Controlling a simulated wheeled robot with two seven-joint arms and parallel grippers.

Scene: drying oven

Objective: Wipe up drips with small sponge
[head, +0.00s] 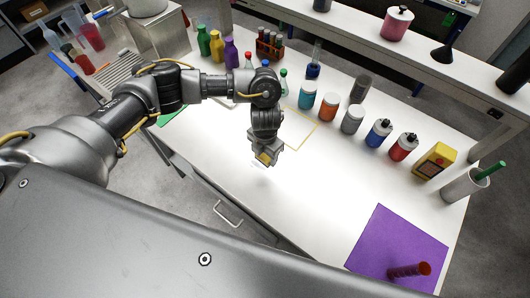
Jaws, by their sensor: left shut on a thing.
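My left gripper (264,160) points down over the white table, right of its front-left part. It is shut on a small yellow sponge (264,157), of which only a little shows between the fingers. I cannot tell whether the sponge touches the table. Faint clear marks that look like drips (260,179) lie on the table just below the gripper. My right gripper is not in view.
A yellow-outlined square (312,133) lies behind the gripper. Several jars and bottles (352,119) stand in a row behind it. The table's middle right is clear.

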